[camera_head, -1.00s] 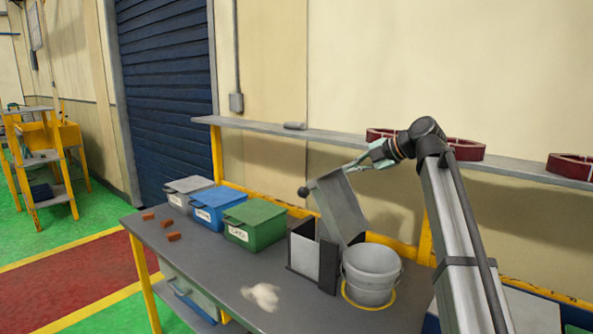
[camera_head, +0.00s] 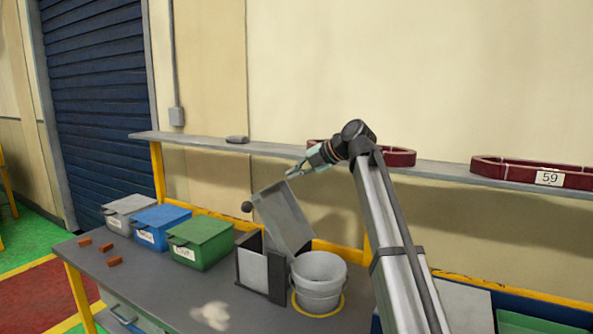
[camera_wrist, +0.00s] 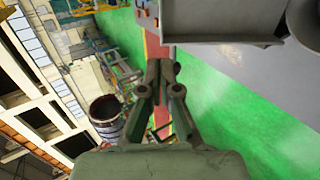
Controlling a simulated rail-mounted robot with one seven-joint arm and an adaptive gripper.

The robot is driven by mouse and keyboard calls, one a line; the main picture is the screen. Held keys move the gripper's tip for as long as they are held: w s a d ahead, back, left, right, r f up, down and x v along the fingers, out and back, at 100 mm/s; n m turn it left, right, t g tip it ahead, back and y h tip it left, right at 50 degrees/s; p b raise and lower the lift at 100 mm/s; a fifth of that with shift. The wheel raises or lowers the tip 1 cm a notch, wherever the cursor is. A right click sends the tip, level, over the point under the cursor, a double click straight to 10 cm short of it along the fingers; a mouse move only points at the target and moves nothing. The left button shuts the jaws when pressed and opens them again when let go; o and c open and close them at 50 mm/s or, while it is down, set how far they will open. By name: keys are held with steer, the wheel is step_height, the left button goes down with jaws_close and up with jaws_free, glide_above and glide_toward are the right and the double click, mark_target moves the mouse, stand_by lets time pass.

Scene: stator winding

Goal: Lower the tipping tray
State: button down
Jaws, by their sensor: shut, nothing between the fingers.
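The grey metal tipping tray (camera_head: 283,220) stands raised and steeply tilted on its dark-sided stand (camera_head: 252,268) on the bench. A dark round knob (camera_head: 247,206) sticks out at the left of its upper end. My gripper (camera_head: 289,174) is just above the tray's top edge, right of the knob, with its fingers pointing left. Its fingers (camera_wrist: 162,72) are shut and empty in the wrist view. A grey metal panel (camera_wrist: 222,22), probably the tray, shows at the top right there, apart from the fingertips. I cannot tell whether the gripper touches the tray.
A grey bucket (camera_head: 318,277) stands inside a yellow ring, right of the stand. Green (camera_head: 200,242), blue (camera_head: 160,226) and grey (camera_head: 127,212) lidded bins stand to the left. A pale patch (camera_head: 211,315) lies in front. A shelf (camera_head: 210,145) with red frames (camera_head: 520,172) runs behind.

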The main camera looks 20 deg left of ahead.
steer(key=p+x, duration=0.3)
steer(key=x, duration=0.7)
steer(key=shift+a+f, duration=0.2)
steer(key=shift+a, duration=0.15)
steer(key=shift+w, duration=0.2)
